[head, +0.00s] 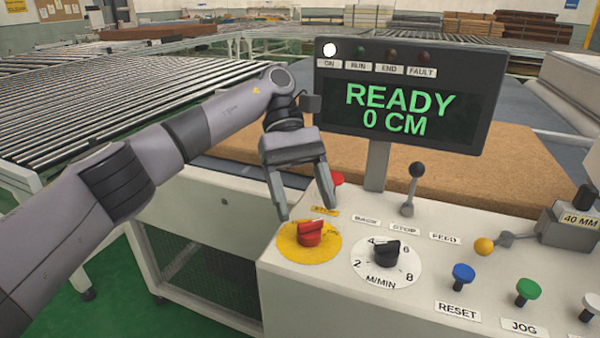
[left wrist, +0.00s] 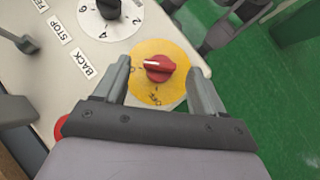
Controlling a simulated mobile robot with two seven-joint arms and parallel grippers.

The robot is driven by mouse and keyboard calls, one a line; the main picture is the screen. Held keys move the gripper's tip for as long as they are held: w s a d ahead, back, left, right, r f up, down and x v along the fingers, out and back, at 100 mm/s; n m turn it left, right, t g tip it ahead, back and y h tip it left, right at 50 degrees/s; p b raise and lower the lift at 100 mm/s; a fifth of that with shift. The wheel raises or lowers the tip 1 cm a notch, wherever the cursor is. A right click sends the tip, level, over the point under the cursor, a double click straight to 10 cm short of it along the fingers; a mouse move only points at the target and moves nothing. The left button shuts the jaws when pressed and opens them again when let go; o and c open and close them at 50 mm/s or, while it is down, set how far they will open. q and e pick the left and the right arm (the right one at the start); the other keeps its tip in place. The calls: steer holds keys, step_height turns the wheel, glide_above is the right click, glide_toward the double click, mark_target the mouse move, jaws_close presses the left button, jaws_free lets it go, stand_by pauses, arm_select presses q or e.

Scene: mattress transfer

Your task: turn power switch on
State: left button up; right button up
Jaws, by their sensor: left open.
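The power switch is a red rotary knob (head: 311,233) on a round yellow plate (head: 290,250), at the left front of the white control panel. My left gripper (head: 308,212) is open above the knob, its two fingers pointing down. In the left wrist view the red knob (left wrist: 160,68) lies between the open fingertips (left wrist: 160,75), with a white mark on its face. The fingers look apart from the knob. The display (head: 398,108) reads READY and 0 CM, and the ON lamp (head: 330,50) is lit white.
Beside the knob is a black M/MIN dial (head: 386,252). Behind it stand a black-topped lever (head: 416,172) and a red button (head: 337,178), partly hidden by a finger. Blue (head: 463,274) and green (head: 527,291) buttons lie to the right. A brown mattress slab (head: 440,185) lies behind.

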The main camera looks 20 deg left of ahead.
arm_select(q)
steer(key=shift+p+v, duration=0.9)
steer(key=shift+v, duration=0.45)
steer(key=shift+w+r, duration=0.1)
steer(key=shift+r, duration=0.05)
arm_select(e)
steer(key=shift+s+d+r, duration=0.15)
steer(key=shift+d+r, duration=0.25)
steer(key=shift+r, duration=0.2)
steer(key=shift+s+f, duration=0.1)
steer(key=shift+f, duration=0.05)
steer(key=shift+s+a, duration=0.1)
